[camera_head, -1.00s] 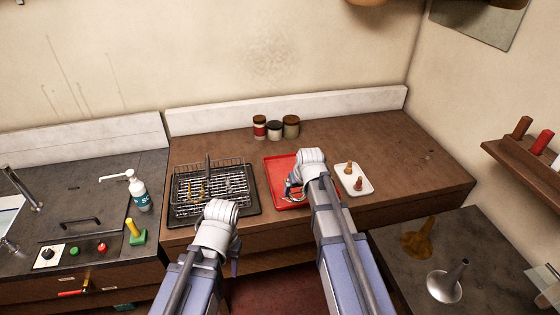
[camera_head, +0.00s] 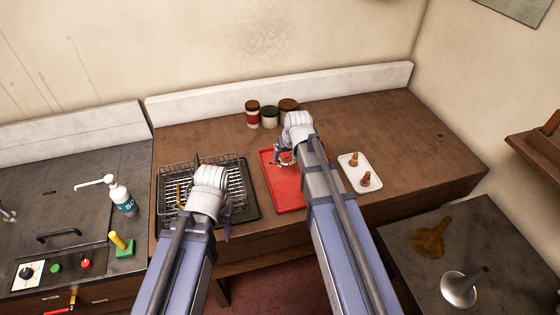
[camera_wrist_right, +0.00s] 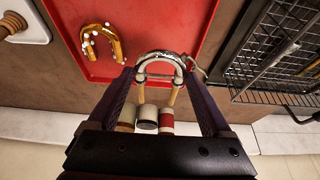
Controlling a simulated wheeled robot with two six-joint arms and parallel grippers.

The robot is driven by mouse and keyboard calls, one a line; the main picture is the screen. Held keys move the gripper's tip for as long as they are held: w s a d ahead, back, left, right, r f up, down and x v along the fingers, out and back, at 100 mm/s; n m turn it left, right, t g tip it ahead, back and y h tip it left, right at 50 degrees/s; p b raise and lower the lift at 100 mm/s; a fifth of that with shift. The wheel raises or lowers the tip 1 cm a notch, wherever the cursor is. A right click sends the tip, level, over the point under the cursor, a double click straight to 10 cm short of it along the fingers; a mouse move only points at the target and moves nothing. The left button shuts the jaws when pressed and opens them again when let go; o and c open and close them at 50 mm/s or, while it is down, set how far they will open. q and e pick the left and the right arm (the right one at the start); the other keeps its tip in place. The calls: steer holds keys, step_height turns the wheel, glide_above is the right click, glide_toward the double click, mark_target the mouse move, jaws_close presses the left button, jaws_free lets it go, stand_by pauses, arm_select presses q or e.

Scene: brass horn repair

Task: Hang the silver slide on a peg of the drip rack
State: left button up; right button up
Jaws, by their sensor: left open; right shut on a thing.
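The silver slide, a U-shaped tube with brass-coloured legs, shows in the wrist view (camera_wrist_right: 160,58) between the fingers of my right gripper (camera_wrist_right: 159,80). In the head view, my right gripper (camera_head: 284,157) is shut on it over the back part of the red tray (camera_head: 289,196); my wrist partly hides it. The drip rack (camera_head: 240,182), a wire rack in a dark pan, stands left of the red tray. It also shows at the right of the wrist view (camera_wrist_right: 270,62). A brass-coloured piece (camera_head: 180,196) is at its left. My left gripper (camera_head: 226,222) is open at the rack's front, hiding part of it.
A gold slide with white spots (camera_wrist_right: 103,43) lies on the red tray. A white dish (camera_head: 353,178) with small brown pieces is right of it. Jars (camera_head: 269,117) stand behind, near the wall. A soap bottle (camera_head: 123,201) and green block (camera_head: 123,247) are at left.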

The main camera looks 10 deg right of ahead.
mark_target(286, 177)
step_height(286, 177, down, 10)
steer(key=b, duration=0.9)
steer(key=shift+r+b, duration=0.15)
steer(key=shift+b, duration=0.15)
steer(key=shift+f, duration=0.25)
steer(key=o, duration=1.2)
steer(key=shift+r, duration=0.1)
steer(key=shift+r, duration=0.15)
